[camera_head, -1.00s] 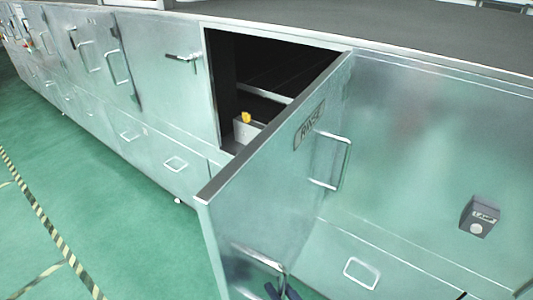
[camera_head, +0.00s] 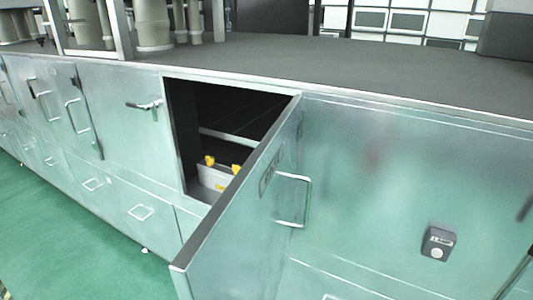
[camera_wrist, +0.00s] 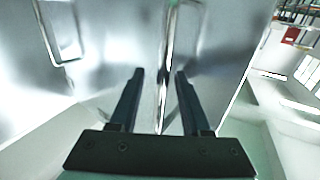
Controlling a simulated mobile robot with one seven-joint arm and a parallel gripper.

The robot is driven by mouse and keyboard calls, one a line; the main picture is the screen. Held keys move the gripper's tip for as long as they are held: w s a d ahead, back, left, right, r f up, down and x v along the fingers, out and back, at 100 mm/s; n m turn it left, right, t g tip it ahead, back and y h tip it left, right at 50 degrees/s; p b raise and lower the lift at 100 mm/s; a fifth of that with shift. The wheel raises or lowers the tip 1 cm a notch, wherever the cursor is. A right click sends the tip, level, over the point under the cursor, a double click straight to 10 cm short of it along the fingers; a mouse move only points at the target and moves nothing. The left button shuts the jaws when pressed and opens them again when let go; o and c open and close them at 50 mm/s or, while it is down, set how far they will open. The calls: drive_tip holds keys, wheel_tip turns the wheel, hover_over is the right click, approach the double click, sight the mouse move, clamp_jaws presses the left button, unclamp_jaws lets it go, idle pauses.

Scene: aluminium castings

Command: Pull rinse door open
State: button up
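The rinse door (camera_head: 235,230) is a shiny metal panel standing wide open, swung out from the cabinet front. A bar handle (camera_head: 293,200) and a dark label, hard to read at this angle, are on its face. The dark cabinet opening (camera_head: 235,115) shows behind it. My gripper (camera_wrist: 158,75) is in the wrist view only, with its two dark fingers apart. A bright narrow metal strip (camera_wrist: 169,45) shows between the fingers; I cannot tell whether it is a door edge or a handle, or whether the fingers touch it.
Inside the opening sits a light box (camera_head: 213,178) with yellow parts. A neighbouring closed door has a lever handle (camera_head: 145,105). A dark box (camera_head: 438,243) is on the panel at right. Green floor (camera_head: 70,235) is clear at lower left.

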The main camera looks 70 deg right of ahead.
drive_tip(key=shift+a, duration=0.1)
drive_tip(key=p+v, duration=0.1)
drive_tip(key=v, duration=1.2)
drive_tip(key=shift+p, duration=0.35)
